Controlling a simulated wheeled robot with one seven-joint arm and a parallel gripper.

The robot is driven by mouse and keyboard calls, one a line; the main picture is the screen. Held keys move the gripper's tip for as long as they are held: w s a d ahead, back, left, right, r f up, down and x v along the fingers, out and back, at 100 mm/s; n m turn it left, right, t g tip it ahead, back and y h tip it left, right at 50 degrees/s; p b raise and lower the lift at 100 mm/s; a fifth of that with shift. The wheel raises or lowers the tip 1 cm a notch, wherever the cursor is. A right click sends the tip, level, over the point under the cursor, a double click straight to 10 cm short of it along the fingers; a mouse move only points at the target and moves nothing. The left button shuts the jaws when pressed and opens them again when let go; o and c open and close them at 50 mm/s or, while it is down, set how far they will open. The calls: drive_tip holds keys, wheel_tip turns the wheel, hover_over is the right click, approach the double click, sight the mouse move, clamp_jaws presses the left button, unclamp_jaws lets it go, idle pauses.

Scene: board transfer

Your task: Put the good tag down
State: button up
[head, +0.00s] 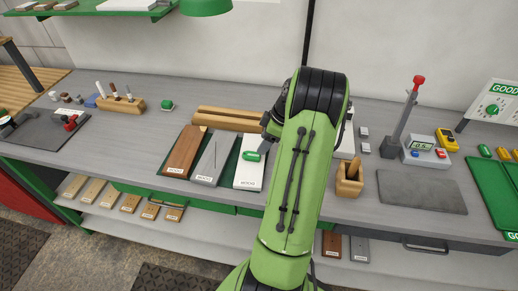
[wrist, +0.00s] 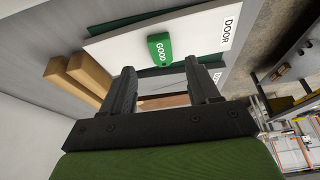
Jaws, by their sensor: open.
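The good tag (wrist: 159,50) is a small green block with white "GOOD" lettering. It rests on a white board (wrist: 115,45) whose label reads "DOOR". In the head view the tag (head: 254,155) lies on the upper part of the white board (head: 248,174), beside my green arm. My gripper (wrist: 164,82) is open and empty in the wrist view. Its two dark fingers are apart, and the tag is just beyond the fingertips, not between them. In the head view my arm hides most of the gripper.
A brown board (head: 186,150) and a grey board (head: 214,158) lie left of the white one. Two wooden bars (head: 232,114) lie behind.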

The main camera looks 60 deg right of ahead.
drive_tip(key=a+v, duration=0.1)
drive_tip(key=v, duration=0.4)
drive_tip(key=w+a+r+m+h, duration=0.1)
drive_tip(key=w+a+r, duration=0.2)
drive_tip(key=a+r, duration=0.5)
drive_tip(key=w+a+r+h, duration=0.1)
drive_tip(key=w+a+r, duration=0.2)
drive_tip(key=a, duration=0.9)
drive_tip(key=s+a+r+m, duration=0.25)
drive_tip(key=s+a, duration=0.25)
drive_tip(key=a, duration=0.7)
drive_tip(key=s+a+f+m+t, duration=0.1)
drive_tip(key=s+a, duration=0.4)
drive_tip(key=s, duration=0.3)
drive_tip(key=shift+s+t+p, duration=0.3)
drive_tip(key=shift+s, duration=0.05)
